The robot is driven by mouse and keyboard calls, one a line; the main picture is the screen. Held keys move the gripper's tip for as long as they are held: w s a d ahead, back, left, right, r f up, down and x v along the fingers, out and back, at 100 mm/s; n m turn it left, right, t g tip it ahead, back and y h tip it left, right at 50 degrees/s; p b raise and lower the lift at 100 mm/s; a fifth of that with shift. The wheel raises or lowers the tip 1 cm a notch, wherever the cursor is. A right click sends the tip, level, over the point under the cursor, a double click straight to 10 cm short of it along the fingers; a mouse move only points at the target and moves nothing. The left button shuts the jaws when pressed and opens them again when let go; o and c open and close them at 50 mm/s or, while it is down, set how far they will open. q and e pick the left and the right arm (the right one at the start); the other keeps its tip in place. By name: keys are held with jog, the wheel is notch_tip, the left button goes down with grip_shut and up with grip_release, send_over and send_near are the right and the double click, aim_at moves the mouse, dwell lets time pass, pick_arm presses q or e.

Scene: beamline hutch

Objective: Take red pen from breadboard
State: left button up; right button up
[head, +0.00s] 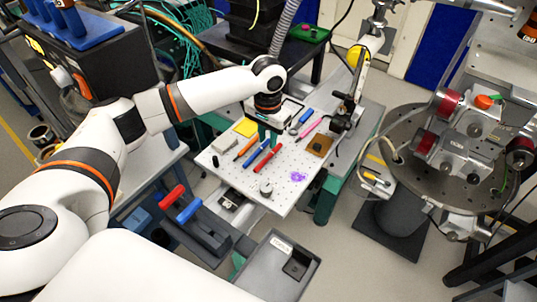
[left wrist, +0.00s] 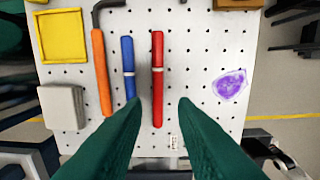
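The red pen (head: 267,157) lies flat on the white perforated breadboard (head: 275,200). In the left wrist view the red pen (left wrist: 157,95) runs lengthwise, with a pale band near its middle. My left gripper (head: 268,139) is above the breadboard, pointing down. In the left wrist view its green fingers (left wrist: 161,103) are apart with nothing between them that they touch. The pen shows in the gap between them, apparently below the fingertips. My right gripper is not in view.
A blue pen (left wrist: 129,70) lies close left of the red pen, and an orange tool (left wrist: 102,75) beyond it. A yellow pad (left wrist: 62,36), a pale block (left wrist: 62,105) and a purple patch (left wrist: 229,84) are also on the board. A brown square (head: 319,145) lies at its right.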

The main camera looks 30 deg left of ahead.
aim_at(268, 155)
pick_arm(q)
jog(key=f, duration=0.5)
jog(key=w+f+p, duration=0.1)
jog(key=f, duration=0.1)
jog(key=shift+a+f, duration=0.1)
jog(key=shift+f, duration=0.05)
jog(key=shift+s, duration=0.1)
grip_shut()
